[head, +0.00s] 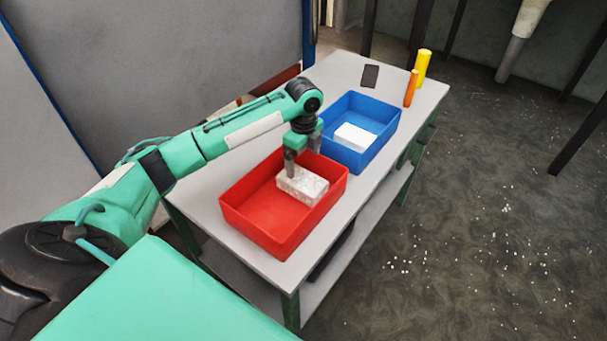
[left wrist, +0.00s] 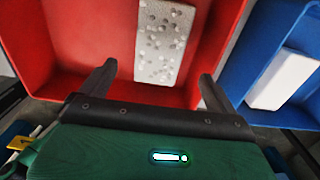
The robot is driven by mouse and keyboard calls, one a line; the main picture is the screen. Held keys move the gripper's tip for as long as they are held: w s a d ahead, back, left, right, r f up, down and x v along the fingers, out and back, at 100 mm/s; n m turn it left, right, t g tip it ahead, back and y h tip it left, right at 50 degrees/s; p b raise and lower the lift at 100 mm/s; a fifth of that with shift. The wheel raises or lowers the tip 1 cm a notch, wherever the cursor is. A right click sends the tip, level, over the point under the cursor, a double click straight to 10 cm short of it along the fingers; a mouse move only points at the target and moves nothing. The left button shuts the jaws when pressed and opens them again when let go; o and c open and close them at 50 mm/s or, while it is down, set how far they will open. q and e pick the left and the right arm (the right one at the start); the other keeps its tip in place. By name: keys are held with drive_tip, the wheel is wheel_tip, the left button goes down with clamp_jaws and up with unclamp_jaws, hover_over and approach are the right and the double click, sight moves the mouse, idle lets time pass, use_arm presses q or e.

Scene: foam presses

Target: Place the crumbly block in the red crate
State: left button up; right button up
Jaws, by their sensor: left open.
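The crumbly block (head: 303,185), pale with a speckled, pitted face, lies inside the red crate (head: 268,240) toward its far end. It also shows in the left wrist view (left wrist: 163,45), inside the red crate (left wrist: 75,45). My left gripper (head: 302,168) is at the block in the head view, over the red crate. In the left wrist view its two fingers (left wrist: 158,82) are apart, one to each side of the block's near end, with gaps between fingers and block. It is open. My right gripper is not in view.
A blue crate (head: 388,135) with a smooth white block (head: 355,138) stands just beyond the red crate. An orange cylinder (head: 410,89), a yellow cylinder (head: 422,68) and a dark flat pad (head: 370,75) are at the table's (head: 340,72) far end. Pale crumbs dot the floor.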

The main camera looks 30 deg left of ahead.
use_arm(q)
wheel_tip(320, 180, up, 3)
drive_tip(key=shift+f, duration=0.1)
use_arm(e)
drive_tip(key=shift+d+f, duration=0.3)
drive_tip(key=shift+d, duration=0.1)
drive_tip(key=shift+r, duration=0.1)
